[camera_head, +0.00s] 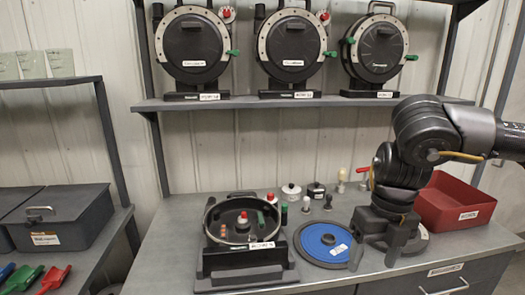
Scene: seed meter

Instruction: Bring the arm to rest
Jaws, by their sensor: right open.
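My right arm (437,125) comes in from the right edge and bends downward over the workbench. Its gripper (376,256) points down with two fingers apart and nothing visible between them. It is just right of a blue disc (321,243) with a dark hub, lying on the bench, and in front of a red bin. A pale round part behind the gripper is mostly hidden. An open seed meter (243,262) stands on a dark base left of the disc, with small parts inside its ring. My left gripper is not in view.
The red bin (470,214) stands at the back right of the bench. Several small knobs and fittings stand behind the disc. Three closed seed meters (192,45) stand on the shelf (235,103) above. Left are a grey lidded box (62,217) and coloured scoops. Bare bench (165,250) shows left of the open meter.

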